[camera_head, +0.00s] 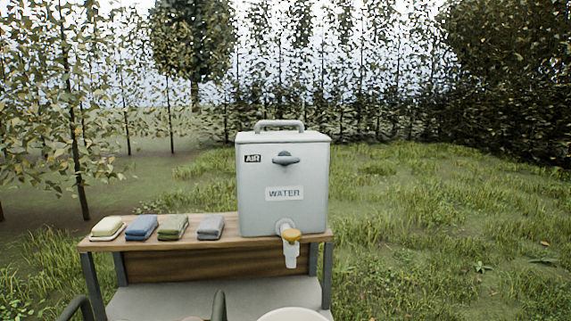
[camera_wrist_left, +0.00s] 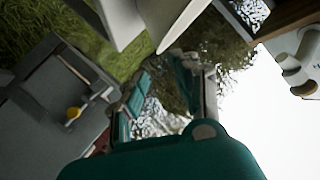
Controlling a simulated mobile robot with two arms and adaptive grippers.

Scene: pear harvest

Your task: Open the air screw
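The air screw (camera_head: 286,158) is a dark grey wing-shaped knob on the upper front of the grey water container (camera_head: 312,190). An "AIR" label (camera_head: 252,158) is just left of it, and the knob's wings lie roughly level. My left gripper (camera_wrist_left: 170,90) shows in the left wrist view as teal parts with a gap between its two fingers and nothing clearly held. It is not in the head view, so its distance from the screw cannot be told. My right gripper is not in view.
A white round rim (camera_head: 293,315) shows below. Space above the container is clear.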

